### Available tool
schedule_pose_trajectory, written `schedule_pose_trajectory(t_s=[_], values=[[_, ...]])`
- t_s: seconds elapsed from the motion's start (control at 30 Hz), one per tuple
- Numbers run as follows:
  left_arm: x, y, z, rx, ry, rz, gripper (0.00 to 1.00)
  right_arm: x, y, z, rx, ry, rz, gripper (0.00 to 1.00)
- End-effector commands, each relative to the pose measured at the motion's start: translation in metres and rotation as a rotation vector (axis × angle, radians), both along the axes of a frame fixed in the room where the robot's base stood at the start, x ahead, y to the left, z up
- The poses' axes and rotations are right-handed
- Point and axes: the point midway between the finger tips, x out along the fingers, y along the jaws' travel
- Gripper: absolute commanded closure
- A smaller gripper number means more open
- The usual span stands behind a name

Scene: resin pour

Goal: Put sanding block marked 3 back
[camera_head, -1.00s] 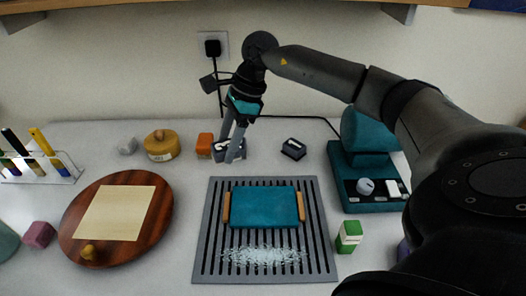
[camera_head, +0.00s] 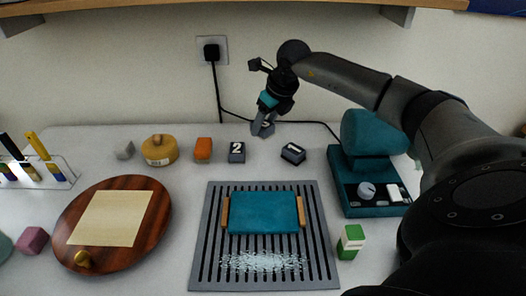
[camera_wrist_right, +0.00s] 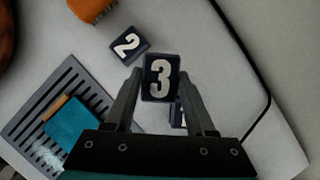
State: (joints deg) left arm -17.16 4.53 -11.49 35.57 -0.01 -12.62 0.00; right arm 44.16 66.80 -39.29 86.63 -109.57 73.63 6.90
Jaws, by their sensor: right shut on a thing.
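The sanding block marked 3 (camera_wrist_right: 160,77) is dark with a white number, and sits between the fingers of my right gripper (camera_wrist_right: 160,98) in the right wrist view. In the head view my right gripper (camera_head: 263,130) is shut on it and holds it at the back of the table, in the space between the other two blocks. The block marked 2 (camera_head: 237,152) stands left of it. The block marked 1 (camera_head: 293,153) lies right of it, turned at an angle; a finger partly hides it in the wrist view. My left gripper is not in view.
An orange block (camera_head: 203,149) and a round yellow container (camera_head: 159,149) stand to the left. A teal machine (camera_head: 372,160) stands to the right. A slotted grey mat (camera_head: 212,262) with a teal, wooden-handled object (camera_head: 263,212) lies in front. A black cable runs behind.

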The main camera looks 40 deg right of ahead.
Motion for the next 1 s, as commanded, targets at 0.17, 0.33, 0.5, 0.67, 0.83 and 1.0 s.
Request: schedule_pose_trajectory(t_s=[0.17, 0.33, 0.5, 0.67, 0.83, 1.0], values=[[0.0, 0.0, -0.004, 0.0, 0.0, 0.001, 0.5, 0.0, 0.001, -0.024, 0.001, 0.001, 0.003, 0.97], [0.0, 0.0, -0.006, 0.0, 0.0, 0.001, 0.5, 0.0, 0.001, -0.039, 0.002, 0.002, 0.003, 0.97], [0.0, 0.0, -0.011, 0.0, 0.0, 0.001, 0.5, -0.001, 0.001, -0.069, 0.002, 0.003, 0.003, 0.97], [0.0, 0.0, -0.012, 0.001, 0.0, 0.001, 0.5, 0.0, 0.001, -0.076, 0.001, -0.001, 0.005, 0.97], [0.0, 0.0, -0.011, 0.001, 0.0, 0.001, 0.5, 0.0, 0.001, -0.076, 0.001, -0.001, 0.005, 0.97], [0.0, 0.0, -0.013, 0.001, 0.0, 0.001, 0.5, 0.0, 0.001, -0.079, 0.001, 0.0, 0.005, 0.39]])
